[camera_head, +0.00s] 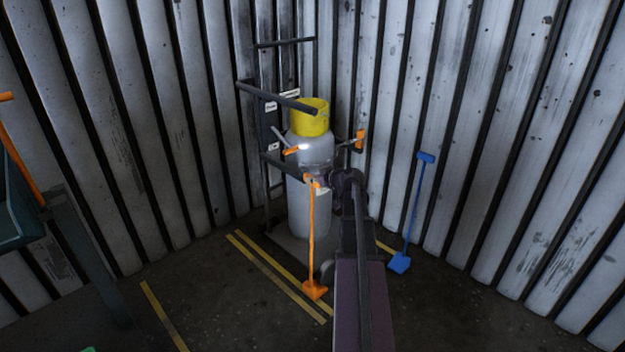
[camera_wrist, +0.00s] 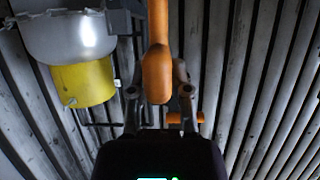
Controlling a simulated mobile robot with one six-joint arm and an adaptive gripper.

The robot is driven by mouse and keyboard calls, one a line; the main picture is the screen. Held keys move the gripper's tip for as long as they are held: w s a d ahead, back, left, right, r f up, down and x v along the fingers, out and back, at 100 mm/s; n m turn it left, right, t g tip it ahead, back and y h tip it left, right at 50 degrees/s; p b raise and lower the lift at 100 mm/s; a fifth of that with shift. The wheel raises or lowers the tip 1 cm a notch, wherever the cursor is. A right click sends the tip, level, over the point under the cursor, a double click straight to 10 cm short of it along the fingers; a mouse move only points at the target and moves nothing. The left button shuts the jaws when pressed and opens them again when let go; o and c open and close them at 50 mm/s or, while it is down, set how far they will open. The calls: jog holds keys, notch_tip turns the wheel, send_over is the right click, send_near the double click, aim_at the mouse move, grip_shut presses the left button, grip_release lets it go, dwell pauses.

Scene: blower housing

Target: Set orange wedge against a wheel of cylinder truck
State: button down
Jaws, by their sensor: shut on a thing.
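The orange wedge (camera_head: 315,290) is a small block at the foot of a long upright orange handle (camera_head: 311,235). It appears at or just above the floor, in front of the cylinder truck (camera_head: 269,130). The truck is a dark frame holding a grey gas cylinder (camera_head: 304,215) with a yellow collar (camera_head: 310,118). A grey wheel (camera_head: 327,271) shows partly beside the wedge; my arm hides the rest. My gripper (camera_head: 320,181) is at the handle's top. In the wrist view my gripper (camera_wrist: 158,92) is shut on the handle's thick orange end (camera_wrist: 157,72). The wedge itself is outside that view.
A blue wedge with a long handle (camera_head: 411,215) stands at the right wall. Yellow floor lines (camera_head: 275,275) run before the truck. Corrugated walls close in behind. A dark green bin or table (camera_head: 15,205) is at the left.

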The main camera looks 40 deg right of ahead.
jog(key=shift+c, duration=2.4)
grip_release()
jog(key=shift+s, duration=0.2)
